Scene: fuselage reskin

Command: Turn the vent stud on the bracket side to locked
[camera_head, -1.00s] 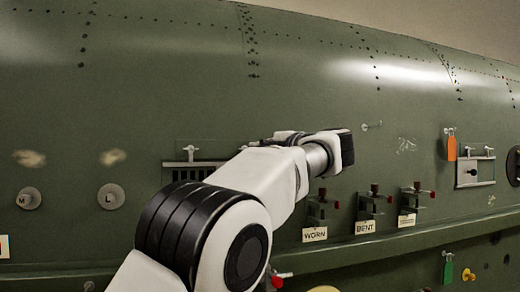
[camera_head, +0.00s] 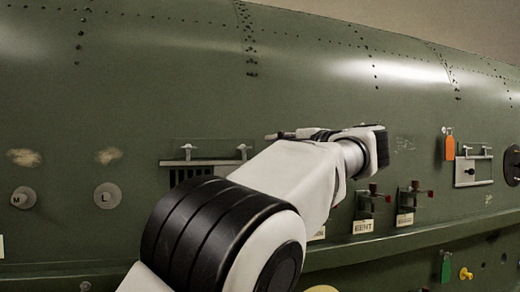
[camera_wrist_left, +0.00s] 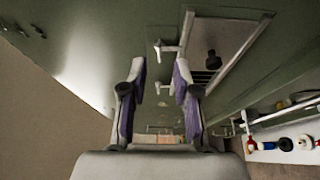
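A vent panel (camera_head: 210,162) with a pale rim and dark slats sits in the green fuselage, left of centre in the head view. Two pale studs stand along its top, a left one (camera_head: 187,150) and a right one (camera_head: 243,150). My left forearm hides its lower right part. My left gripper (camera_head: 275,136) points left, to the right of the vent studs. In the left wrist view my left gripper (camera_wrist_left: 159,68) is open and empty, its purple-padded fingers apart. A pale stud (camera_wrist_left: 166,47) shows beyond the fingertips, apart from them, with a black knob (camera_wrist_left: 212,60) beside it. My right gripper is out of view.
Clamps with red ends (camera_head: 410,197) and labels stand right of my forearm, above a long ledge (camera_head: 420,240). A second panel (camera_head: 473,170) with an orange tag (camera_head: 450,148) is at the right. A shelf with coloured items (camera_wrist_left: 290,146) shows at the wrist view's right.

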